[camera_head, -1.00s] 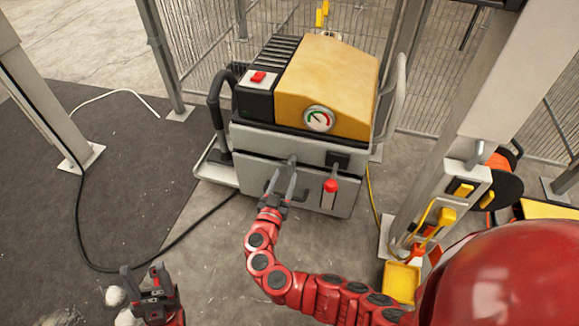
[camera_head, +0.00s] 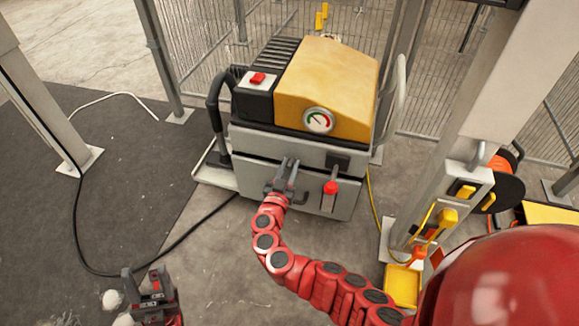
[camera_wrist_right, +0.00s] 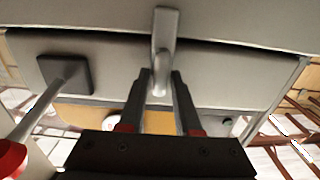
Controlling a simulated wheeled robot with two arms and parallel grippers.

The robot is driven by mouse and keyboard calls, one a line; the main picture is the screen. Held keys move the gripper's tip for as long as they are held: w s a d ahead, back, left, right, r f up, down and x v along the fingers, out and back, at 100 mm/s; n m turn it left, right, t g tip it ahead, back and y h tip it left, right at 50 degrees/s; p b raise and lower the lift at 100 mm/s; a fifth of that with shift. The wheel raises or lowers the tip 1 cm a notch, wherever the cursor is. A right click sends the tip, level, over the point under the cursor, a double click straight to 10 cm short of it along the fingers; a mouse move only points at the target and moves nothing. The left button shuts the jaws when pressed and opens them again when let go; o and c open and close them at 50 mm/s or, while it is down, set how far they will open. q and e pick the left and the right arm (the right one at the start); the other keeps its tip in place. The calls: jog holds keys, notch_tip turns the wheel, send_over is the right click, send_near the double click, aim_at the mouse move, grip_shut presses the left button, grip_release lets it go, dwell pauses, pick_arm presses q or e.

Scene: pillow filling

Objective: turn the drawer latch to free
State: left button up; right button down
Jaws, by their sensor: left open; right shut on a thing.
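The drawer latch (camera_wrist_right: 166,28) is a grey bar on the machine's pale front, seen at the top middle of the right wrist view. My right gripper (camera_wrist_right: 161,78) is shut on the latch, one finger on each side of its end. In the head view my right gripper (camera_head: 290,163) is against the machine's front, and its fingers largely hide the latch. The drawer front (camera_head: 262,172) is flush below the upper panel. My left gripper (camera_head: 144,272) is open and empty at the lower left, away from the machine.
A red-knobbed lever (camera_head: 330,188) hangs just right of my right gripper. The yellow-topped machine (camera_head: 330,75) has a gauge (camera_head: 318,120) and a red switch (camera_head: 257,78). Yellow holders (camera_head: 402,284) and a post stand at right. A black cable crosses the floor at left.

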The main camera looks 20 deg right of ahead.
dwell(0.4)
jog(key=shift+f+n+b, duration=0.1)
jog(key=shift+n+b, duration=0.35)
jog(key=shift+n, duration=0.25)
jog(key=n, duration=0.1)
jog(key=n+b, duration=0.1)
jog(key=shift+w+a+n, duration=0.15)
jog(key=shift+a+n, duration=0.05)
jog(key=shift+n, duration=0.1)
jog(key=n, duration=0.2)
jog(key=shift+a+n, duration=0.15)
jog(key=shift+n, duration=0.15)
jog(key=shift+w+a+f+n+p, duration=0.15)
jog(key=shift+n+p, duration=0.25)
jog(key=shift+n, duration=1.5)
jog(key=shift+f+n+p, duration=0.25)
jog(key=shift+n+p, duration=0.1)
jog(key=shift+n, duration=1.55)
jog(key=shift+w+a+f+n+p, duration=0.15)
jog(key=shift+n+p, duration=0.25)
jog(key=shift+n, duration=1.5)
jog(key=shift+s+d, duration=0.1)
jog(key=shift+f, duration=0.1)
